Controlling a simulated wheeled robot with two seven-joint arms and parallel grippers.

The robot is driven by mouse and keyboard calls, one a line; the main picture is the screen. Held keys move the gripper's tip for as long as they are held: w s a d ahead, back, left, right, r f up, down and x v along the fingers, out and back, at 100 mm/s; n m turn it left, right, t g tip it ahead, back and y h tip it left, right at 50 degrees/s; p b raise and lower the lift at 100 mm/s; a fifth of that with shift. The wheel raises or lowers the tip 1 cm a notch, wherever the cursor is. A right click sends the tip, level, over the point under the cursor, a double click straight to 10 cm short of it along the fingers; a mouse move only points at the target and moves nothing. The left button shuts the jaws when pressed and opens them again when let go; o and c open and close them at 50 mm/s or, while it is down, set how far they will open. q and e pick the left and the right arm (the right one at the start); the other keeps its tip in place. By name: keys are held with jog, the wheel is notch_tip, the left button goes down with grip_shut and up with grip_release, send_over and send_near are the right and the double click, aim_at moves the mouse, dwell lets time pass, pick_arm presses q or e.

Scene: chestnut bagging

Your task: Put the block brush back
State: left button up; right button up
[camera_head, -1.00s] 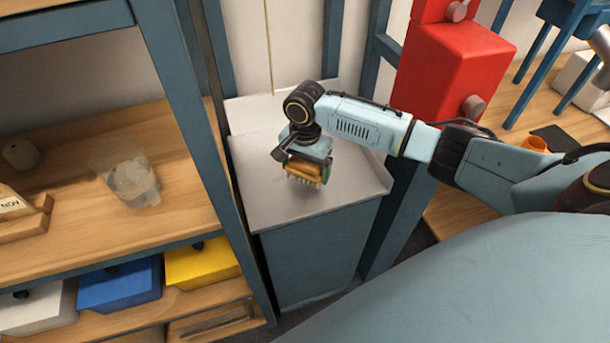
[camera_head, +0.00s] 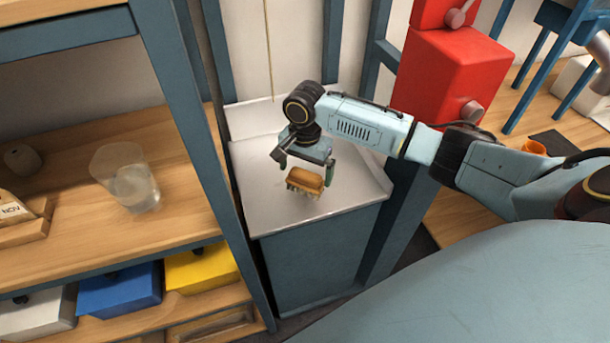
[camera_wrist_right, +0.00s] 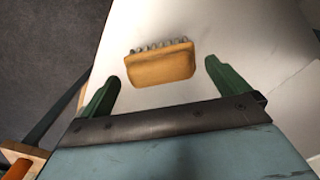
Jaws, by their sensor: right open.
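The block brush (camera_head: 306,180) has a wooden back and a row of bristle tufts along one side. It is on or just above the pale top of the cabinet (camera_head: 262,208); I cannot tell if it touches. My right gripper (camera_head: 305,170) is open above the brush, with one finger on each side. In the right wrist view the brush (camera_wrist_right: 161,64) shows whole between the tips of the green fingers of my right gripper (camera_wrist_right: 160,82), with gaps on both sides. My left gripper is not in view.
A shelf unit (camera_head: 110,245) stands at left, with a clear cup (camera_head: 130,185) and blue (camera_head: 120,290) and yellow (camera_head: 200,270) bins. A blue post (camera_head: 195,130) separates it from the cabinet. A red box (camera_head: 450,80) stands at right. The cabinet top around the brush is clear.

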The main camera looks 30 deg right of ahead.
aim_at(305, 175)
notch_tip(305, 175, up, 8)
jog(key=shift+p, duration=0.65)
jog(key=shift+f, duration=0.1)
